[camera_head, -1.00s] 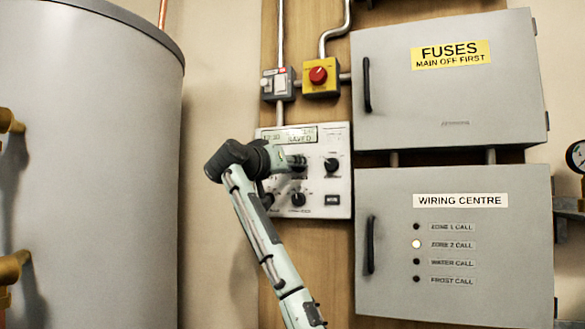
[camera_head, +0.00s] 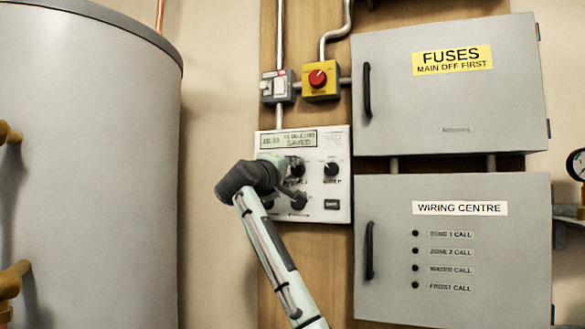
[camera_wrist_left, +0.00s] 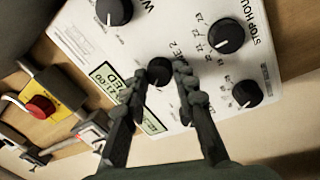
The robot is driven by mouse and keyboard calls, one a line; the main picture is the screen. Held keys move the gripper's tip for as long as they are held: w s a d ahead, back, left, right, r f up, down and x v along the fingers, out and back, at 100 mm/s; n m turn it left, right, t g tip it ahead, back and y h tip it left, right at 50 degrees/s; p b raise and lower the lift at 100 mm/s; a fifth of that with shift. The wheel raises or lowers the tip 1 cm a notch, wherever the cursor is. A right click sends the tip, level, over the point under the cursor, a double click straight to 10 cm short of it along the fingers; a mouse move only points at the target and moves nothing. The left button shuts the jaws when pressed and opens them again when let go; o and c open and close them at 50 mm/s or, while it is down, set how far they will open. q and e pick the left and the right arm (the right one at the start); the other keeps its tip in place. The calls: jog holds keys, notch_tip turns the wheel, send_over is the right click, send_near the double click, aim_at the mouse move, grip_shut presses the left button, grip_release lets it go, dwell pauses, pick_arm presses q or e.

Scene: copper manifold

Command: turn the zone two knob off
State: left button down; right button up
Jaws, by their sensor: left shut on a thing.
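The zone two knob (camera_wrist_left: 159,71) is a small black dial on the white control panel (camera_wrist_left: 185,20), with "2" lettering beside it in the left wrist view. My left gripper (camera_wrist_left: 158,78) has a finger on each side of this knob and is shut on it. In the head view my left gripper (camera_head: 290,180) reaches the panel (camera_head: 340,213) from below left and partly covers the knob (camera_head: 297,168). The panel display (camera_head: 287,140) reads "SAVED". The zone 2 call lamp (camera_head: 415,251) on the wiring centre is dark. My right gripper is not in view.
Other black knobs sit close by: one to the right (camera_head: 331,168) and one below (camera_head: 299,200). A red button on a yellow box (camera_head: 318,79) and a grey switch (camera_head: 277,87) are above. The wiring centre cabinet (camera_head: 460,300) stands right, a grey tank (camera_head: 90,180) left.

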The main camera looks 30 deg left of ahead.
pick_arm(q)
jog(key=shift+n, duration=1.4)
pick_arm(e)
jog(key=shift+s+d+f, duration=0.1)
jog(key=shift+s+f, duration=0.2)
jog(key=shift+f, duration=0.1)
pick_arm(q)
jog(key=shift+y, duration=0.4)
jog(key=c, duration=1.2)
grip_release()
jog(key=v, duration=1.2)
